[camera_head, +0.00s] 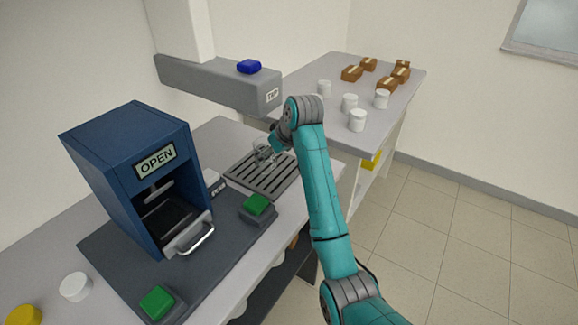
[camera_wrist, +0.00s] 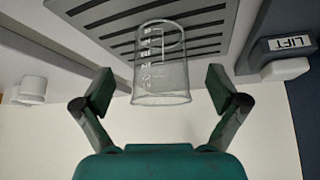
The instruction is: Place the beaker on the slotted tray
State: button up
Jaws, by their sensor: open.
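The clear glass beaker (camera_head: 262,154) with white graduation marks is at the far part of the dark grey slotted tray (camera_head: 268,186) and appears to stand on it. In the wrist view the beaker (camera_wrist: 161,70) lies between the spread fingers of my gripper (camera_wrist: 160,88), with a gap on both sides. The tray (camera_wrist: 215,33) shows behind the beaker, its slots visible through the glass. My gripper (camera_head: 273,143) is open beside the beaker in the head view, where the fingers are small and partly hidden. The exact contact of the beaker's base is hard to see.
A blue box marked OPEN (camera_head: 130,165) with a handled front stands left of the tray. Green buttons (camera_head: 257,205) sit near it. A grey overhead arm (camera_head: 215,85) with a blue button (camera_head: 248,66) hangs behind. White jars (camera_head: 357,120) and brown boxes (camera_head: 387,83) occupy the side table.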

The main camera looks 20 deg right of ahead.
jog(key=s, duration=0.2)
jog(key=s+d, duration=0.1)
jog(key=s, duration=0.2)
jog(key=s+d, duration=0.1)
jog(key=s, duration=0.2)
jog(key=shift+d, duration=0.25)
